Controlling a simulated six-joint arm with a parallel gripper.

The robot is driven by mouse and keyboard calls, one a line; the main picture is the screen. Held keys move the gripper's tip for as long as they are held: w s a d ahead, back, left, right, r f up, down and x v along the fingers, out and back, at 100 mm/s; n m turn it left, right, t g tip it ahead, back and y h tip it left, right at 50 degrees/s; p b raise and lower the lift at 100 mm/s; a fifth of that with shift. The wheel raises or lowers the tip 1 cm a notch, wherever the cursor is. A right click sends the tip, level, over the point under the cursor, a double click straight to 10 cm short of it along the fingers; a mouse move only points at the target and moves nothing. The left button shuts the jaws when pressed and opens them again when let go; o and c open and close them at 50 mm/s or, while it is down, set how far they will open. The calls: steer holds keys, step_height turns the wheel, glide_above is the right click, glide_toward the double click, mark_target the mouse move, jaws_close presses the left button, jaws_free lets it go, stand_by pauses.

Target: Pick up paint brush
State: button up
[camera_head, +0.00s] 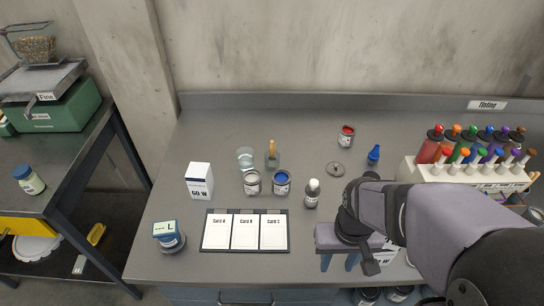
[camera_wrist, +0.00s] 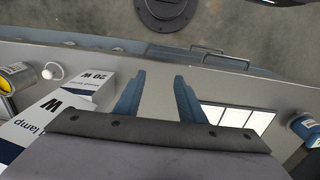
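What looks like the paint brush (camera_head: 272,147) stands upright in a small glass jar (camera_head: 272,163) at the middle of the bench, its tan upper end showing. Its lower part is hard to make out inside the jar. My gripper (camera_head: 338,263) is over the bench's front part, right of the card board and in front and right of the brush, well apart from it. In the wrist view my gripper (camera_wrist: 159,80) shows two blue fingers spread apart with nothing between them. The brush is not in the wrist view.
A glass beaker (camera_head: 246,158) stands just left of the jar. Two open paint cans (camera_head: 252,186) (camera_head: 282,185) and a dropper bottle (camera_head: 312,194) stand in front. The card board (camera_head: 245,252) lies nearer. A white bottle rack (camera_head: 465,178) is right. Lamp boxes (camera_wrist: 78,98) are near my gripper.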

steer(key=shift+w, duration=0.1)
steer(key=n+t+y+b, duration=0.3)
steer(key=t+y+b, duration=0.1)
steer(key=t, duration=0.9)
glide_toward(273, 146)
steer(key=x, duration=0.3)
steer(key=shift+w+a, duration=0.1)
steer(key=shift+a, duration=0.3)
steer(key=shift+d+p+x, duration=0.15)
steer(key=shift+p+x, duration=0.65)
steer(key=shift+x, duration=1.15)
steer(key=shift+d+p+x, duration=0.15)
steer(key=shift+p+x, duration=0.65)
steer(key=shift+x, duration=1.15)
jaws_close()
